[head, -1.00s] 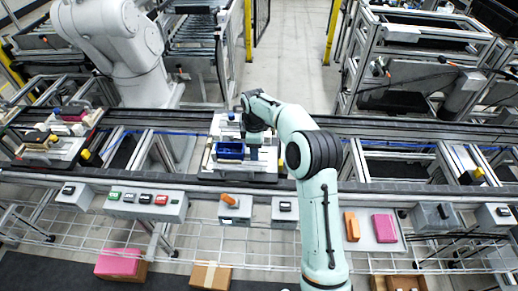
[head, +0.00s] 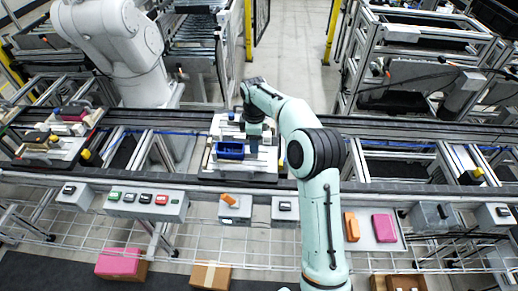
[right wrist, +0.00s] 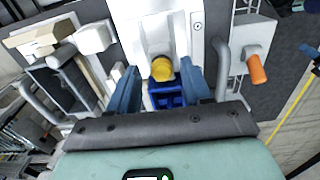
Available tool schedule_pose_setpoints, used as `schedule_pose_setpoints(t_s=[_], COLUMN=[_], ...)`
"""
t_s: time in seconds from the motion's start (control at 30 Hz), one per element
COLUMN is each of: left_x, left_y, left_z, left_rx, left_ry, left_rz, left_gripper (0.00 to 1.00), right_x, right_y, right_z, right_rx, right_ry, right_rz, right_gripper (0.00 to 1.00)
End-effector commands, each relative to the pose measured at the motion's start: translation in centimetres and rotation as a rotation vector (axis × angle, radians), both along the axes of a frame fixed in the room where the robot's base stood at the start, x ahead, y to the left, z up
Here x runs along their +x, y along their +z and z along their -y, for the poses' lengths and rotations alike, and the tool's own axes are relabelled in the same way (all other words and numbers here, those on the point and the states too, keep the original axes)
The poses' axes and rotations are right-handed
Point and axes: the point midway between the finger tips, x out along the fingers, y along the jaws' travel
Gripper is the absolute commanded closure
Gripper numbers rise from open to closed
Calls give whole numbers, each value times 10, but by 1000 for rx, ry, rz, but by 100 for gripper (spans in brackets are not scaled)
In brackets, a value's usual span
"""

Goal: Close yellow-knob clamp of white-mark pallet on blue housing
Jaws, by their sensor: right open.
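The blue housing (head: 230,150) sits on the middle pallet (head: 265,172). In the right wrist view the yellow knob (right wrist: 161,68) of a clamp stands on a white part, with the blue housing (right wrist: 165,98) close by it. My right gripper (head: 254,143) is over the right side of the housing in the head view. In the right wrist view its two blue fingers (right wrist: 158,84) are open, one on each side of the knob, with gaps to it. The clamp is hidden behind the gripper in the head view. I cannot make out a white mark. My left gripper is out of view.
Another pallet (head: 45,160) with a yellow knob (head: 85,154) stands at the left. A further yellow knob (head: 478,172) is at the right. Button boxes (head: 145,205) and an orange-handled box (head: 235,208) line the front rail. A white robot arm (head: 125,50) stands behind.

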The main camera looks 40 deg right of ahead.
Motion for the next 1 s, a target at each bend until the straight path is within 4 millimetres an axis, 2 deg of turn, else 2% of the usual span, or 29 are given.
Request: schedule_pose_setpoints(t_s=[0.5,1.0], left_x=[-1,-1], left_y=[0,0], left_z=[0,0], left_rx=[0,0], left_ry=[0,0], left_rz=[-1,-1], left_gripper=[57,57], right_x=[0,-1], right_y=[39,41], right_z=[0,0], right_rx=[0,1], right_ry=[1,0], right_rz=[1,-1], right_gripper=[51,51])
